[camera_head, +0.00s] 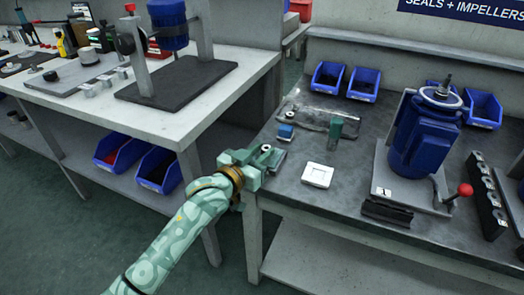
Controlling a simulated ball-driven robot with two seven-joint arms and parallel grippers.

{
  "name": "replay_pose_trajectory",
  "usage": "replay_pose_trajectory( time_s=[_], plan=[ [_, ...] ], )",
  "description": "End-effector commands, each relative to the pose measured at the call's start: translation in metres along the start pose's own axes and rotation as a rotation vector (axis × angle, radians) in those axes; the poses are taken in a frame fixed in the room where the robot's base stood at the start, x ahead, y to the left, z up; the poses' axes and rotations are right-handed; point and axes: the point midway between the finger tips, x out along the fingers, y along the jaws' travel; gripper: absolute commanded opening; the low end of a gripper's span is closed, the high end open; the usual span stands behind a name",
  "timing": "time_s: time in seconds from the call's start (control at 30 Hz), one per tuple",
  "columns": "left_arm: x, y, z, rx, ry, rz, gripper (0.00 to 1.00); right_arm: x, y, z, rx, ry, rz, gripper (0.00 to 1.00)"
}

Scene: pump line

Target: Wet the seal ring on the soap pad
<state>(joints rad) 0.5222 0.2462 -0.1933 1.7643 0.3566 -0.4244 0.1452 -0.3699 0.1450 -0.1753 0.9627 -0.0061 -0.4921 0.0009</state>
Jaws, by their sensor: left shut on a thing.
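My left gripper (266,156) reaches in from the lower left and is at the left front edge of the grey workbench (345,205). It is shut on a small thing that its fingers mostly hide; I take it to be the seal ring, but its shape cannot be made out. A white square pad (318,174) with a faint mark in its middle lies flat on the bench to the right of the gripper, apart from it; it looks like the soap pad. My right gripper is not in view.
A blue pump motor (424,135) with a red-knobbed lever (465,190) stands to the right. Blue bins (328,76) line the back. Bench space around the pad is clear.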

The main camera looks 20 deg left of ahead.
Motion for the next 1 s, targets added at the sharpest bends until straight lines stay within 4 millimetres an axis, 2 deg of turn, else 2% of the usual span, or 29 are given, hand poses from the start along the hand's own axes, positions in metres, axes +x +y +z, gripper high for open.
replay_pose_trajectory(
  time_s=[1.0],
  plan=[
    [0.0002, 0.0001, 0.0043, 0.001, 0.0, 0.0, 0.04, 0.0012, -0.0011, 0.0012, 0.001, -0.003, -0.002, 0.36]
  ],
)
